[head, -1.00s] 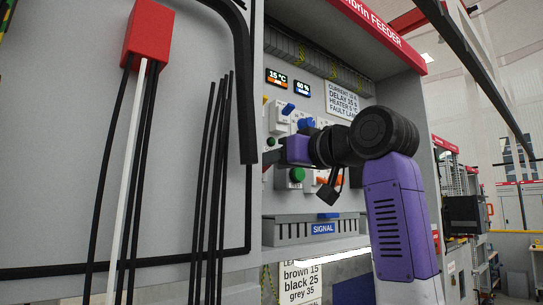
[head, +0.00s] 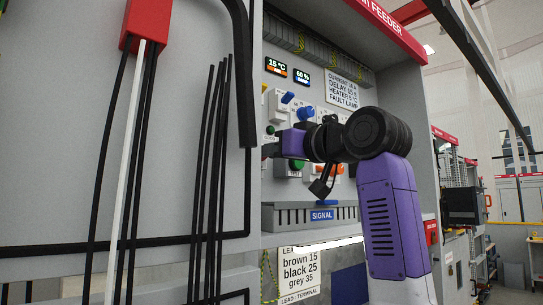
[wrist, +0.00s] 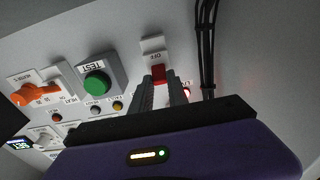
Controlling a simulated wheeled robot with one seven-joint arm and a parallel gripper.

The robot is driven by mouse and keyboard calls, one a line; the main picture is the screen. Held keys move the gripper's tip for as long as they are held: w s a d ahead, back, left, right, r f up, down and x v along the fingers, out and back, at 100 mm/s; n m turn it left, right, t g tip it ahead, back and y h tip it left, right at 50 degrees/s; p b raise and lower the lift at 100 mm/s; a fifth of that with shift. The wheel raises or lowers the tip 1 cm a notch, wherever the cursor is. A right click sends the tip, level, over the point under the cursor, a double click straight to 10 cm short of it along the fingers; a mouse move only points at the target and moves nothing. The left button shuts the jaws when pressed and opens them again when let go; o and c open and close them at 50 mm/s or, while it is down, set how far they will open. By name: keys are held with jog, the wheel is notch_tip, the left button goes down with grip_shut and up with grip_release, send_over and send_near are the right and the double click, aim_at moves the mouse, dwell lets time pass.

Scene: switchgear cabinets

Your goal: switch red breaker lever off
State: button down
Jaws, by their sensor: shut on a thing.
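The red breaker lever (wrist: 160,74) sits on a pale switch plate (wrist: 152,47) marked OFF in the wrist view. My gripper (wrist: 161,84) is shut on the lever, with a dark ridged finger on either side of it. The fingers hide the lever's lower part and the rest of the plate. In the head view my gripper (head: 268,150) reaches into the open cabinet at the left side of its panel. The red lever cannot be made out clearly there.
A green TEST button (wrist: 97,83) and an orange rotary switch (wrist: 36,92) are beside my gripper. Black cables (wrist: 206,45) run close by on the other side. A grey duct with a SIGNAL label (head: 322,215) lies below my arm. The cabinet side wall (head: 422,150) stands to the right.

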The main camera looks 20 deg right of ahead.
jog(key=t+b, duration=0.1)
jog(key=b, duration=0.1)
jog(key=f+t+y+b, duration=0.1)
jog(key=t+b, duration=0.1)
jog(key=shift+f+t, duration=0.3)
jog(key=shift+s, duration=0.1)
jog(key=c, duration=1.3)
grip_release()
jog(key=shift+b+v, duration=1.75)
jog(key=shift+v, duration=2.15)
